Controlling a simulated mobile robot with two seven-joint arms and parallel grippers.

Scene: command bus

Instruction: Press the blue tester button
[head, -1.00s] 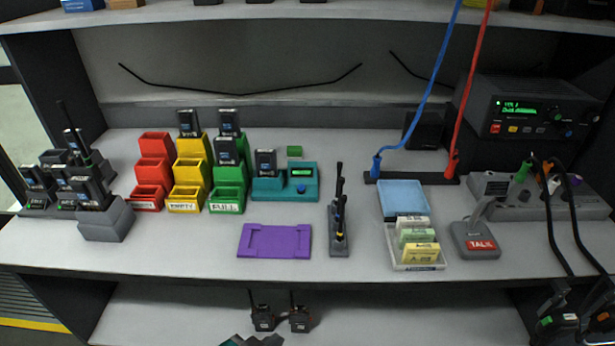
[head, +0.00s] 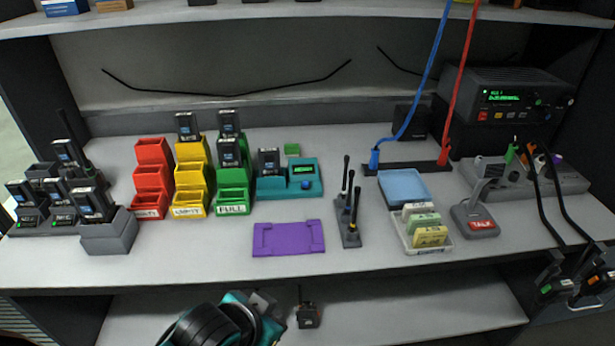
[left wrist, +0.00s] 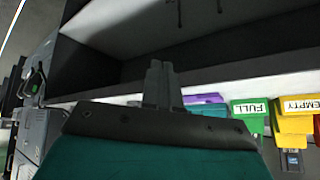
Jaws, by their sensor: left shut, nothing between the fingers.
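The teal battery tester (head: 285,181) stands on the worktop, right of the green bins, with a lit green display. Its blue button (head: 307,185) is on the front right of its top. A battery (head: 269,161) stands in its left part. My left arm comes in at the bottom of the head view, below the worktop edge; its fingertips are not clear there. In the left wrist view my left gripper (left wrist: 162,82) is shut and empty, in front of the shelf and well away from the tester. My right gripper is not in view.
Red, yellow and green bins (head: 232,200) stand left of the tester. A purple mat (head: 289,238) lies in front, beside several antennas (head: 350,215). The worktop's front edge and lower shelf (head: 420,305) lie near my left arm. A radio (head: 307,314) stands on that shelf.

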